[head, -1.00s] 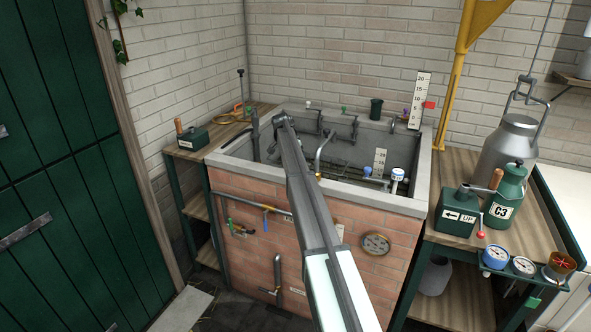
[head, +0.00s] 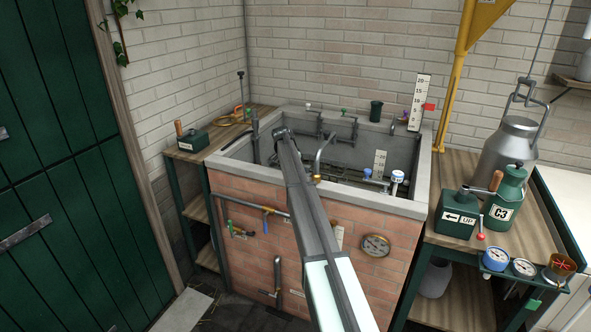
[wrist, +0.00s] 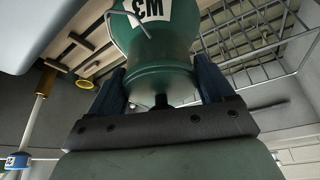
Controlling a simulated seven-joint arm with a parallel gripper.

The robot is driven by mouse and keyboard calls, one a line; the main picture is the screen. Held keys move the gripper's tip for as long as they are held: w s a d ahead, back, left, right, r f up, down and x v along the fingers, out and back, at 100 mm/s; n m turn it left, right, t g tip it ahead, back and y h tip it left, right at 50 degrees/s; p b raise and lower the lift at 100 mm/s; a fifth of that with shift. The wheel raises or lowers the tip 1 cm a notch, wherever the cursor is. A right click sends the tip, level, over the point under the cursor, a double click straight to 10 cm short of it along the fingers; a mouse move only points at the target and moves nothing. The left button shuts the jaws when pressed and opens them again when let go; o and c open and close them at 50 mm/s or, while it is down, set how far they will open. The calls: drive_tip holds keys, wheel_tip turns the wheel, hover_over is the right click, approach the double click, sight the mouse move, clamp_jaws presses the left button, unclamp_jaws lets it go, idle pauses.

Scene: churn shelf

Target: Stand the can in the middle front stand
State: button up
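A green can (wrist: 150,45) with a white label reading M3, upside down in the picture, fills the upper middle of the wrist view. Its black knob (wrist: 162,101) points toward my palm. My gripper (wrist: 160,82) has one dark blue finger on each side of the can's lid end and appears shut on it. In the head view my arm reaches over the brick basin (head: 347,200); the gripper and can are hidden there. Wire racks (wrist: 262,45) show beyond the can at right. I cannot tell which part is the middle front stand.
In the wrist view, wooden slats (wrist: 85,42) lie left of the can, near a pole with a yellow ring (wrist: 32,112). Pipes and a blue-topped valve (head: 397,177) stand in the basin's right side. Another green can, C3 (head: 507,190), stands on the right bench.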

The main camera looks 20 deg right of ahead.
drive_tip(key=o, duration=0.3)
drive_tip(key=v, duration=1.2)
drive_tip(key=shift+r, duration=0.1)
